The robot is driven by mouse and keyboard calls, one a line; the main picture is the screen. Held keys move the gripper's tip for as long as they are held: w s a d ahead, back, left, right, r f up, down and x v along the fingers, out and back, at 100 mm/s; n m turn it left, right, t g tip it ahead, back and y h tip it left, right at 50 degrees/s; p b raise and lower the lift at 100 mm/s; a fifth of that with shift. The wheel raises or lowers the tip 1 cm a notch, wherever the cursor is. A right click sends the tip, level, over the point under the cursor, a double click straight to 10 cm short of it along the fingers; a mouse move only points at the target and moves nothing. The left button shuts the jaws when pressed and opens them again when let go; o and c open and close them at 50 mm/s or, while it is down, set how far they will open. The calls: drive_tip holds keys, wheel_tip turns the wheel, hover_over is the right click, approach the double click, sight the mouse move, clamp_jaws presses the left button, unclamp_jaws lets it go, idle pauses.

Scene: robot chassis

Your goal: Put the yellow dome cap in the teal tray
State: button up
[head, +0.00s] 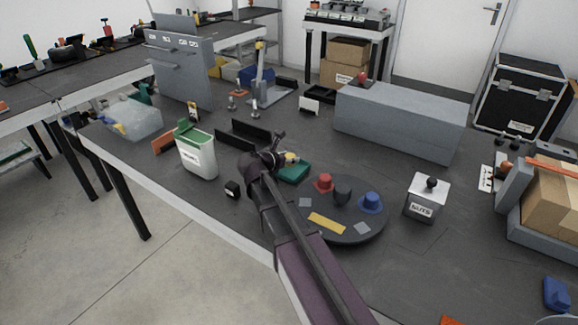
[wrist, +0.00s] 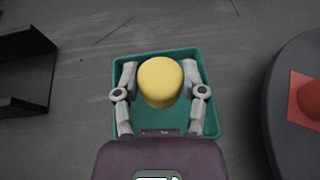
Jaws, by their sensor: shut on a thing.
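The yellow dome cap (wrist: 160,82) is between the two fingers of my gripper (wrist: 160,88) in the wrist view, and the gripper is shut on it. The teal tray (wrist: 125,72) lies right below the cap, and its rim shows around the cap and fingers. I cannot tell whether the cap touches the tray floor. In the head view the cap (head: 291,157) shows as a small yellow patch beside my gripper (head: 283,150), over the teal tray (head: 294,173). My arm hides part of both.
A round dark board (head: 345,235) right of the tray bears a red cap (head: 323,182), a dark cap (head: 342,194) and a blue cap (head: 371,201). A white bin (head: 197,155) stands left. A dark bracket (head: 243,138) lies behind. A labelled box (head: 427,200) stands right.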

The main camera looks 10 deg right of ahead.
sight(289, 165)
drive_tip(key=shift+f+b, duration=1.15)
drive_tip(key=shift+f, duration=0.25)
drive_tip(key=shift+f, duration=0.2)
drive_tip(key=o, duration=0.9)
drive_tip(key=shift+o, duration=0.2)
drive_tip(key=shift+r, duration=0.2)
drive_tip(key=shift+r, duration=0.1)
drive_tip(key=p+v, duration=0.4)
drive_tip(key=v, duration=0.8)
drive_tip(key=shift+p, duration=0.35)
